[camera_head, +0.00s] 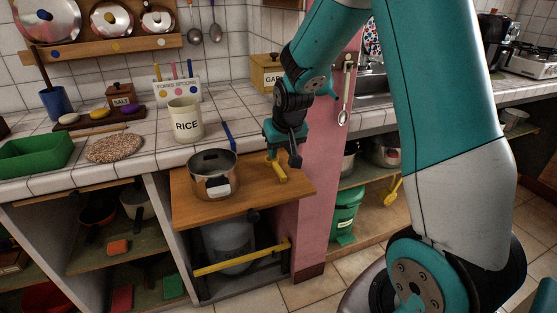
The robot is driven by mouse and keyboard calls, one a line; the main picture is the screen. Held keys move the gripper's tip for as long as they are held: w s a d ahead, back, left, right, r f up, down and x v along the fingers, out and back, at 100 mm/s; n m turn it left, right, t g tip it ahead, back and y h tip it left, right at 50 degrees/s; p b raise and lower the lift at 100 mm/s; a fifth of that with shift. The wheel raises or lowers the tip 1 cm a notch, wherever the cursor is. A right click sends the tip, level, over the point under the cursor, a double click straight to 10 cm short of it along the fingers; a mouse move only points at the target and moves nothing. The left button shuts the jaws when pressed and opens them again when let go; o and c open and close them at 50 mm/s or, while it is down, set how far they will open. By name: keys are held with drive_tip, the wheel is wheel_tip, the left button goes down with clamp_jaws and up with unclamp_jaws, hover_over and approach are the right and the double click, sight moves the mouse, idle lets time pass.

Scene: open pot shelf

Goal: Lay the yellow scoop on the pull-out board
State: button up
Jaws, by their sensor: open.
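The pull-out board (240,207) is a brown wooden slab that juts out below the tiled counter. A small yellow piece that looks like the yellow scoop (279,176) is at the board's right part, right below my gripper. It appears to rest on the board. My gripper (283,160) is open, pointing down close above the yellow piece. The fingers hide part of it, and I cannot tell whether they touch it.
A pink post (318,170) rises close to the right of my gripper. A white RICE jar (186,119) and a blue strip (229,134) are behind the board. A yellow bar (240,258) crosses below it. Another yellow utensil (394,191) is at the right lower shelf. The board's front is clear.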

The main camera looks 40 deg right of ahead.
drive_tip(key=s+a+r+n+y, duration=0.2)
drive_tip(key=s+a+r, duration=0.25)
drive_tip(key=a, duration=0.25)
drive_tip(key=s+a+r+n+y, duration=0.1)
drive_tip(key=s+a+r+n, duration=0.1)
drive_tip(key=s+a+r, duration=0.4)
drive_tip(key=s+a+r+n+g+y, duration=0.1)
drive_tip(key=s+a+n+g, duration=0.3)
drive_tip(key=s+a, duration=0.7)
drive_tip(key=s+n+y, duration=0.1)
drive_tip(key=s+n, duration=0.1)
drive_tip(key=s, duration=0.2)
drive_tip(key=shift+a, duration=0.15)
drive_tip(key=shift+s+r, duration=0.1)
